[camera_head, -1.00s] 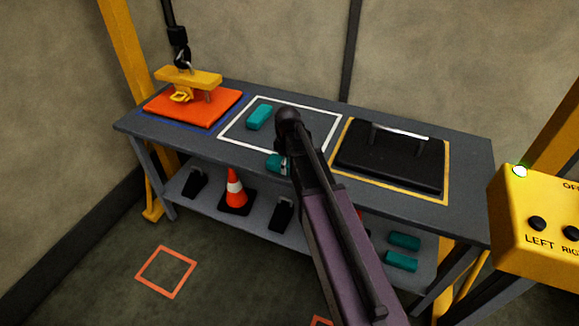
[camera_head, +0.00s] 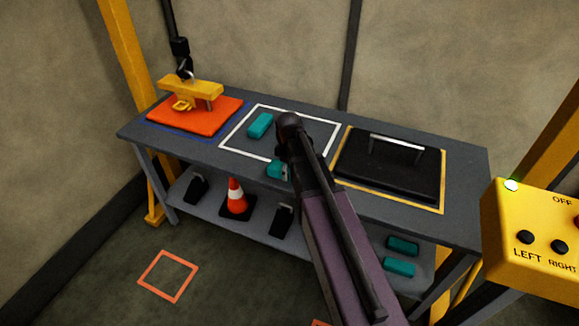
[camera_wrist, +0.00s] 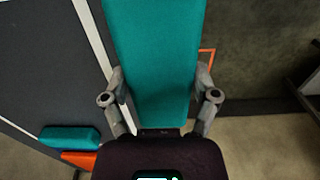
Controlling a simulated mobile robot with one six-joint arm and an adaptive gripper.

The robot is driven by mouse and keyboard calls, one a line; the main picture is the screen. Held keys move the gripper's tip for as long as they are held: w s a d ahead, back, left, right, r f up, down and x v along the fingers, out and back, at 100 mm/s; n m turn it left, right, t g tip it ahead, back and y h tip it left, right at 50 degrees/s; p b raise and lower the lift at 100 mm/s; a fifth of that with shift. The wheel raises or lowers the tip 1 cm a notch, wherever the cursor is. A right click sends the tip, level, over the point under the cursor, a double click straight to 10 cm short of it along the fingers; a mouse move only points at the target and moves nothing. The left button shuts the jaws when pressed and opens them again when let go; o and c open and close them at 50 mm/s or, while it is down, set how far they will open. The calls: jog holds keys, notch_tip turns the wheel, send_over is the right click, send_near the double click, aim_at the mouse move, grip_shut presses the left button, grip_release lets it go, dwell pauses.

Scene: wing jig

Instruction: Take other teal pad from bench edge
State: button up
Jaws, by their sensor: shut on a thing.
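One teal pad (camera_head: 277,170) is at the front edge of the bench, partly hidden by my arm. It fills the upper middle of the wrist view (camera_wrist: 153,45), lengthwise between my fingers. My gripper (camera_wrist: 160,82) is shut on this pad, one finger on each side. The head view mostly hides my gripper behind the arm, and I cannot tell whether the pad touches the bench. Another teal pad (camera_head: 260,125) lies inside the white outline on the bench top; it also shows at the lower left of the wrist view (camera_wrist: 70,137).
An orange slab (camera_head: 205,122) with a yellow hoist fitting (camera_head: 190,89) is on the bench's left. A black case (camera_head: 390,166) lies in a yellow outline at right. The lower shelf holds a cone (camera_head: 236,198) and two teal pads (camera_head: 402,245). A yellow control box (camera_head: 525,225) stands at right.

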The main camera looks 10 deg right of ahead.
jog(key=s+a+r+p, duration=0.1)
jog(key=s, duration=1.3)
jog(key=shift+r, duration=0.15)
jog(key=shift+s, duration=0.1)
